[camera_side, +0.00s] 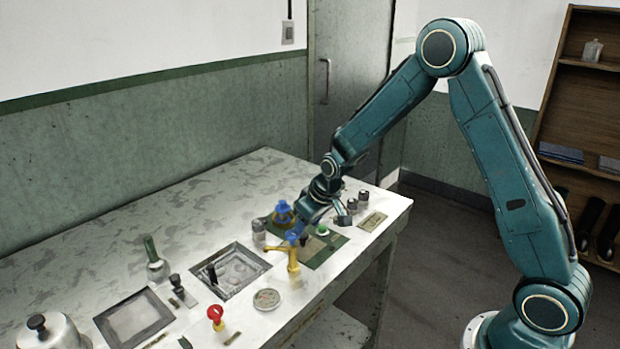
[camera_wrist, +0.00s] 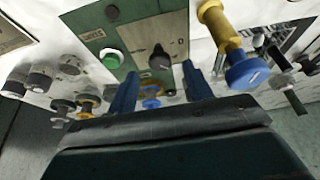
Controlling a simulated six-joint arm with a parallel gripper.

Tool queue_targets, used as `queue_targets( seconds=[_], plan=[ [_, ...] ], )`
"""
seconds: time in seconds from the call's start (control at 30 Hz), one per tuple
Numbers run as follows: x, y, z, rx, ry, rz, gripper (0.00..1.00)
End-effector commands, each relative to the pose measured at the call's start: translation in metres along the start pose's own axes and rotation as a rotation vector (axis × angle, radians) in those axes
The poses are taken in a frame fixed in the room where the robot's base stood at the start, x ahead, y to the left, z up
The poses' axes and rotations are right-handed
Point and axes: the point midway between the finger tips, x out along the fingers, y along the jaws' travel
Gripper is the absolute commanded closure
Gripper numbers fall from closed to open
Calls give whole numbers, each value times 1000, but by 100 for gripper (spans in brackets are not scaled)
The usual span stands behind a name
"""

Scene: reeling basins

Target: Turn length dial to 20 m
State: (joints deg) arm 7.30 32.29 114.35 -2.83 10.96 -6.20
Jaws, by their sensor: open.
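A black knob (camera_wrist: 160,58) stands on a green panel (camera_wrist: 128,35) in the wrist view; it appears to be the length dial. My gripper (camera_wrist: 160,72) is open, with one blue finger on each side of the knob's near end. I cannot tell whether either finger touches it. In the side view my gripper (camera_side: 322,218) hangs low over the green panel (camera_side: 328,250), and the knob is not clearly seen there.
A green button (camera_side: 322,230) sits on the panel. A yellow tap with a blue top (camera_side: 294,262) stands close by on the left. Another blue-topped fitting (camera_side: 283,212) and grey knobs (camera_side: 363,198) stand around my gripper. A sunken basin (camera_side: 232,268) lies further left.

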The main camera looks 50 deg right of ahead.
Motion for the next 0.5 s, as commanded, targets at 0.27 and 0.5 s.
queue_targets(
  seconds=[0.27, 0.5],
  plan=[
    [-38, 0, -1, 0, 3, 0, 50],
    [-70, 0, -1, 0, 3, 0, 50]
  ],
)
